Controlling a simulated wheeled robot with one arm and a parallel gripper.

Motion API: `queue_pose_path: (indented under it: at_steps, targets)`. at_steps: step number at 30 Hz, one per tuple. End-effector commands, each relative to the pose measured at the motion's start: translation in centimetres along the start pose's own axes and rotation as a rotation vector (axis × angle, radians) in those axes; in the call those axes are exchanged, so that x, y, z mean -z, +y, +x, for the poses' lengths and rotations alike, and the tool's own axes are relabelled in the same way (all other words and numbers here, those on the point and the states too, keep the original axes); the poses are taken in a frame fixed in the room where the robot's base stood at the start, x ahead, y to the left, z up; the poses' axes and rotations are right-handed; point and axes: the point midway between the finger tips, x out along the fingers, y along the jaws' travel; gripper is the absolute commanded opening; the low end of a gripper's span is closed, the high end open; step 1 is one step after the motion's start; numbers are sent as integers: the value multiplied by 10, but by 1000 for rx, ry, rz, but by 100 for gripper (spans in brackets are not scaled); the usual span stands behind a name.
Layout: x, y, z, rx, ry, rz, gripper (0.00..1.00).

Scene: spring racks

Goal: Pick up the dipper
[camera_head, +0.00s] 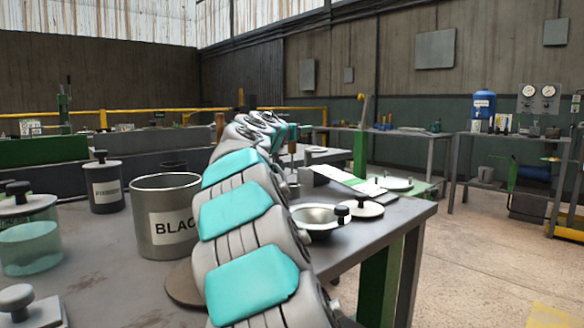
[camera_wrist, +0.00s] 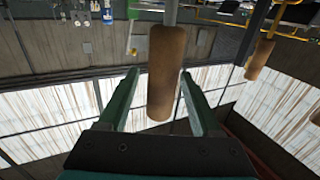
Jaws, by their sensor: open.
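In the wrist view a brown wooden handle (camera_wrist: 161,80) on a pale metal shaft stands between the two teal fingers of my gripper (camera_wrist: 158,73). The fingers are open, with a gap visible on each side of the handle. I take this handle to be the dipper's; its other end is out of view. A second, similar wooden handle (camera_wrist: 259,60) is off to the right, outside the fingers. In the head view my arm hides much of the area around my gripper (camera_head: 287,132).
On the grey table (camera_head: 100,245) stand a large can marked BLAC (camera_head: 153,215), a smaller dark lidded can (camera_head: 106,190) and a glass jar (camera_head: 30,248). A metal bowl (camera_head: 318,228) and a knobbed lid (camera_head: 362,208) are right of my arm. Open floor lies to the right.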

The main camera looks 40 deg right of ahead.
Motion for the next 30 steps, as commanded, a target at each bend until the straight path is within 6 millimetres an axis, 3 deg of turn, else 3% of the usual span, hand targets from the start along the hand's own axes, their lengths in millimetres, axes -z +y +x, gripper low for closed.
queue_pose_path:
  at_steps: [2, 19, 30]
  targets:
    - [0, 0, 0, 0, 0, 0, 64]
    - [-1, 0, 0, 0, -1, 0, 0]
    - [-1, 0, 0, 0, -1, 0, 0]
